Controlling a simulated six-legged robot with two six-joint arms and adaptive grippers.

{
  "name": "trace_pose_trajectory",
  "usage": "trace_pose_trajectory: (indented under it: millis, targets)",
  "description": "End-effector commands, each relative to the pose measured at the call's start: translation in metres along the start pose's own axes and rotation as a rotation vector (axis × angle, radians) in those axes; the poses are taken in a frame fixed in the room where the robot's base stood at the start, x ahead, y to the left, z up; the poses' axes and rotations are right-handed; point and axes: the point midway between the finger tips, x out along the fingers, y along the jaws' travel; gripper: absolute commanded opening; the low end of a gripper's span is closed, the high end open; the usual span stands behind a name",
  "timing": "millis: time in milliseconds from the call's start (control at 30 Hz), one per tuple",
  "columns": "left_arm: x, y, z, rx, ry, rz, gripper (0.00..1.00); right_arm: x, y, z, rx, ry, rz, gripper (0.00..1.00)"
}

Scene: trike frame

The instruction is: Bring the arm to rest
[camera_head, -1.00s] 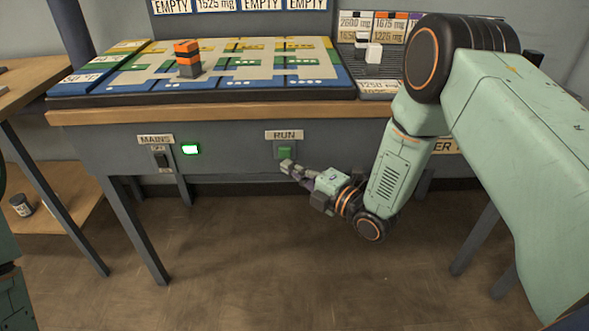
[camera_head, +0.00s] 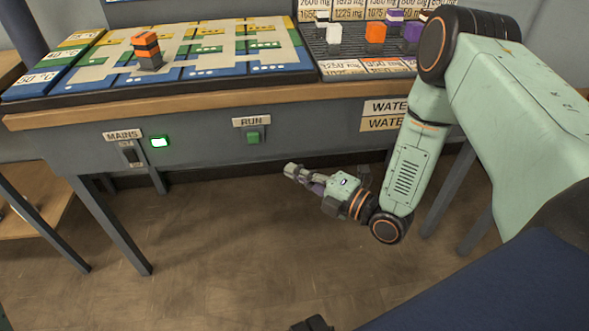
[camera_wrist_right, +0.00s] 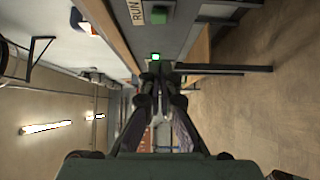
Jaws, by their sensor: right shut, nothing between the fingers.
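My right arm (camera_head: 405,165) comes in from the right and bends down in front of the bench. My right gripper (camera_head: 292,170) is shut and empty, pointing left, below and right of the green RUN button (camera_head: 253,136) and apart from it. In the right wrist view the closed fingers (camera_wrist_right: 161,80) point at the bench front, with the RUN button (camera_wrist_right: 158,14) at the top edge. My left gripper cannot be made out.
The bench (camera_head: 200,101) carries a coloured board (camera_head: 215,68) with an orange and dark stack (camera_head: 147,50). A dark rack (camera_head: 345,50) holds several small blocks. The MAINS switch (camera_head: 131,154) sits beside a lit green lamp (camera_head: 159,142). The floor in front is clear.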

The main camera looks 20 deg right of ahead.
Motion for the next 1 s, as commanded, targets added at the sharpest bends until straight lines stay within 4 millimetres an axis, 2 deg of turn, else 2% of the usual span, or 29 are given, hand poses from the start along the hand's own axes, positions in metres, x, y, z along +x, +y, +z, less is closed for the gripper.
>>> trace_pose_trajectory:
  millis: [233,333,433,567,767,867,967,1000]
  targets:
    - [0.0,0.0,0.0,0.0,0.0,0.0,0.61,0.0,0.0,0.0,0.009,0.0,0.0,0.0]
    - [0.0,0.0,0.0,0.0,0.0,0.0,0.61,0.0,-0.002,0.0,0.078,0.001,-0.011,0.0]
    - [0.0,0.0,0.0,0.0,0.0,0.0,0.61,-0.001,-0.017,0.003,0.24,-0.027,-0.075,0.0]
    - [0.0,0.0,0.0,0.0,0.0,0.0,0.61,-0.014,-0.05,0.004,0.543,-0.142,-0.213,0.0]
    - [-0.004,0.0,0.0,0.0,0.0,0.0,0.61,-0.051,-0.103,-0.017,1.025,-0.41,-0.439,0.0]
    - [-0.008,0.0,0.0,0.0,0.0,0.0,0.61,-0.081,-0.126,-0.037,1.254,-0.594,-0.546,0.0]
    - [-0.013,0.0,0.0,0.0,0.0,0.0,0.61,-0.119,-0.143,-0.062,1.46,-0.823,-0.641,0.0]
    - [-0.015,0.0,0.0,0.0,0.0,0.0,0.61,-0.138,-0.148,-0.074,1.533,-0.93,-0.676,0.0]
